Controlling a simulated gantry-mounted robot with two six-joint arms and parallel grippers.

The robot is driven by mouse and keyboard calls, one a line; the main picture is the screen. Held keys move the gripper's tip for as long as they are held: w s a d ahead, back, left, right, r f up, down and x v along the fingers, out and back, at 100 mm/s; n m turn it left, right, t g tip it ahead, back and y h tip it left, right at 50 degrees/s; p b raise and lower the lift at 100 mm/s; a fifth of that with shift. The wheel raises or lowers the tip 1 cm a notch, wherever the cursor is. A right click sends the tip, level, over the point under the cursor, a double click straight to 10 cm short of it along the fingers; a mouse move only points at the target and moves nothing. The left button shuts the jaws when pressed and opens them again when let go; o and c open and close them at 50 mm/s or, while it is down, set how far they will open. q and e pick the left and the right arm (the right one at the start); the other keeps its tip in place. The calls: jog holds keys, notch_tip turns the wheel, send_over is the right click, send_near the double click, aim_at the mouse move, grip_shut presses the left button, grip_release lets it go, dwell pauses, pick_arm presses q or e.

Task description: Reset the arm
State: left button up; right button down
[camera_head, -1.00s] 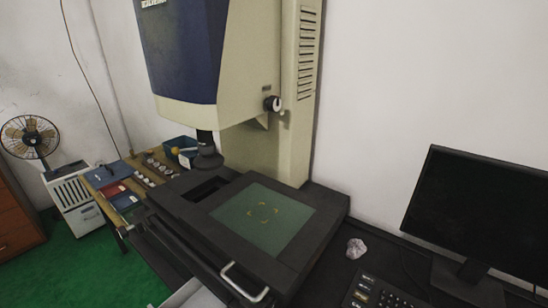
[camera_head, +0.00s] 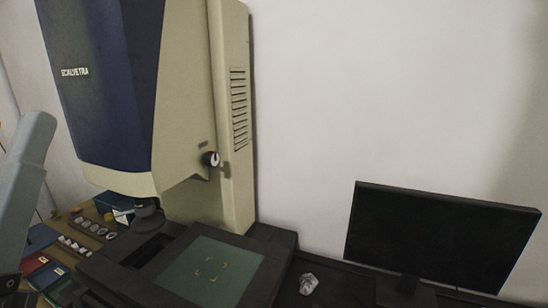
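One of my arms shows as a grey link at the left edge of the head view; its gripper is outside the picture. My other arm and its gripper are not in view. The measuring machine (camera_head: 205,110) stands in the middle left, with a blue and cream head over a dark stage. The green glass plate (camera_head: 212,272) on its stage has yellow corner marks and no ring visible on it.
A black monitor (camera_head: 440,235) stands at the right.

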pick_arm(q)
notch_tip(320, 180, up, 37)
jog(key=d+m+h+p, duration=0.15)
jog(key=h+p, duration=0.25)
jog(key=p, duration=3.4)
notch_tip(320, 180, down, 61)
jog(key=b, duration=6)
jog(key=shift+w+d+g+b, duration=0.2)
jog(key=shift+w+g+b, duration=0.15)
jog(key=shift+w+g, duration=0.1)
